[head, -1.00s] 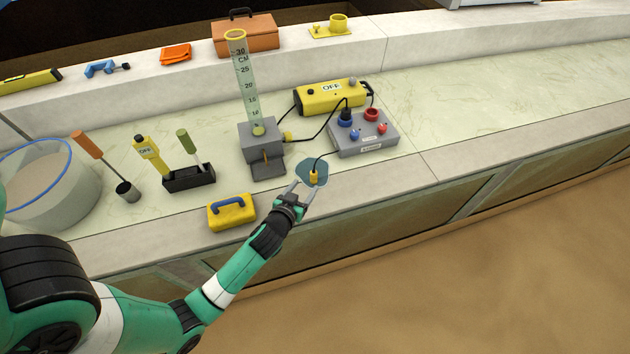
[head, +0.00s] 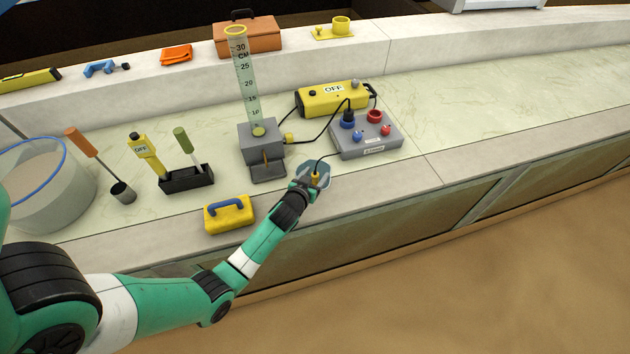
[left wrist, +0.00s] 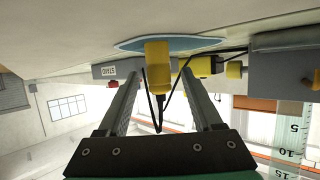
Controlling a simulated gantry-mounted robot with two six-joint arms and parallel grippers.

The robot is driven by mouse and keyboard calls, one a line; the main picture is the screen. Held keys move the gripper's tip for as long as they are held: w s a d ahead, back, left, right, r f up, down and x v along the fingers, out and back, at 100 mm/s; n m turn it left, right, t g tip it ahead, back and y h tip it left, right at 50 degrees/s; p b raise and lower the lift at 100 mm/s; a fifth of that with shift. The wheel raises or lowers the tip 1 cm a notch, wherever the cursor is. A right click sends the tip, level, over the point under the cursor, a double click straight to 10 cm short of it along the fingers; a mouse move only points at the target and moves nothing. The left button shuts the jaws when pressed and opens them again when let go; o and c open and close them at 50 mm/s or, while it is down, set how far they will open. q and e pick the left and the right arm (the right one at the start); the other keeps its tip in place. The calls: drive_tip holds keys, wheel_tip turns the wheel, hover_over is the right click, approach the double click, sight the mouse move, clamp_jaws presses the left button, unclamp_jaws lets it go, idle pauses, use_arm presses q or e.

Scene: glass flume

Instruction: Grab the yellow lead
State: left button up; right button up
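The yellow lead's plug end (head: 315,176) stands on a blue-grey pad (head: 324,168) near the front of the bench, with a dark cable rising from its top. My left gripper (head: 311,182) is at the plug. In the left wrist view the yellow plug (left wrist: 157,55) is between the two open fingers (left wrist: 160,80), with a visible gap on each side. The pad (left wrist: 195,43) shows behind it. The dark cable hangs in loops between the fingers in that view. My right gripper is in neither view.
A grey box with red and blue sockets (head: 366,139) and a yellow OFF unit (head: 333,99) stand behind. A measuring cylinder on a grey base (head: 259,139) is to the left. A yellow case with a blue handle (head: 230,216) sits left of my gripper.

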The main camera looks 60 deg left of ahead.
sight(315, 176)
use_arm(q)
clamp_jaws()
drive_tip(key=shift+r, duration=0.1)
drive_tip(key=r+p, duration=0.2)
drive_tip(key=r, duration=0.1)
drive_tip(key=r+p, duration=0.1)
drive_tip(key=shift+s+d+r, duration=0.2)
drive_tip(key=shift+d+r, duration=0.05)
drive_tip(key=shift+d, duration=0.05)
drive_tip(key=w+r+p+v, duration=0.1)
drive_tip(key=p+v, duration=0.3)
drive_tip(key=v, duration=1.1)
drive_tip(key=shift+d+r+p, duration=0.2)
drive_tip(key=shift+r+p, duration=0.15)
drive_tip(key=shift+r, duration=0.4)
